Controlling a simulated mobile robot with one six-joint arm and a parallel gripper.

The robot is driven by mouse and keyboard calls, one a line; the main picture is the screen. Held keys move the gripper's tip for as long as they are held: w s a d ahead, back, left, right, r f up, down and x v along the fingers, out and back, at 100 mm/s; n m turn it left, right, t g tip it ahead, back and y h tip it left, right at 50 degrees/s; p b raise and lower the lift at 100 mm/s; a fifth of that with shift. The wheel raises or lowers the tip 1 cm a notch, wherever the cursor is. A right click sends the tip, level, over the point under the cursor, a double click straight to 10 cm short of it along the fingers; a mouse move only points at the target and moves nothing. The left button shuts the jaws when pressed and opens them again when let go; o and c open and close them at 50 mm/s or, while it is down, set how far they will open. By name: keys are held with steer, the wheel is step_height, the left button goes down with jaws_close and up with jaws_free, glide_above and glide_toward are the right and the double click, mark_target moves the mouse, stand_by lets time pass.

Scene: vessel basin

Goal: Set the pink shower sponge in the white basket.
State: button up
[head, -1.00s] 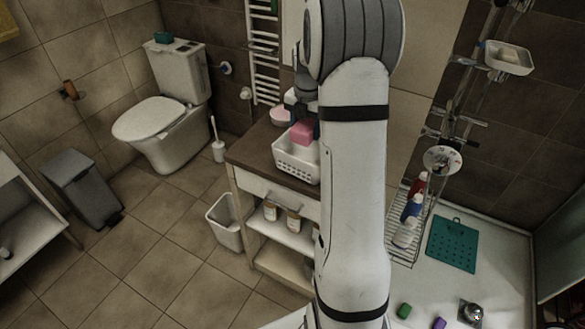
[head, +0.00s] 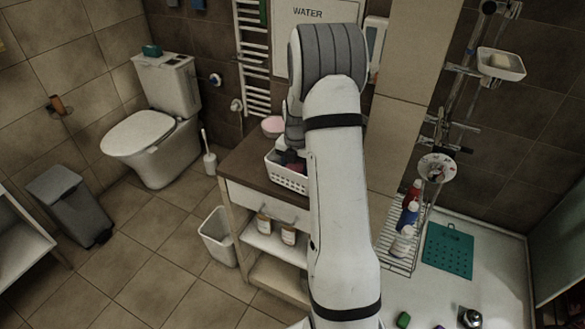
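The white basket (head: 287,180) stands on the dark top of the vanity cabinet, partly hidden on its right by my arm. My gripper (head: 291,160) is lowered into the basket's opening, below its rim or level with it. Only dark parts of it show, and its fingertips are hidden by the basket wall and my arm. Of the pink shower sponge, at most a small dim reddish patch shows beside the fingers inside the basket. I cannot tell whether the fingers still grip it.
A pink round dish (head: 273,126) stands on the cabinet top behind the basket. Bottles (head: 264,224) stand on the shelf below. A white bin (head: 218,238) is left of the cabinet. A wire rack with bottles (head: 403,241) is to the right.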

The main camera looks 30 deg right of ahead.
mark_target(296, 166)
steer(key=shift+s, duration=0.1)
steer(key=shift+f, duration=0.2)
steer(key=o, duration=1)
steer(key=shift+r, duration=0.1)
step_height(296, 166, up, 12)
steer(key=b, duration=0.1)
steer(key=s+a+r+m, duration=0.5)
steer(key=m, duration=0.1)
steer(key=s+a+r+m+t, duration=0.1)
steer(key=s+a+m, duration=0.4)
steer(key=s+m, duration=0.4)
steer(key=s+a+r+m+t, duration=0.1)
steer(key=s+a+m+t, duration=0.1)
steer(key=s+a+m, duration=0.4)
steer(key=s+m, duration=0.4)
steer(key=s, duration=0.2)
steer(key=shift+s+a+r+m, duration=0.15)
steer(key=shift+s+a+m, duration=0.05)
steer(key=shift+a+m, duration=0.1)
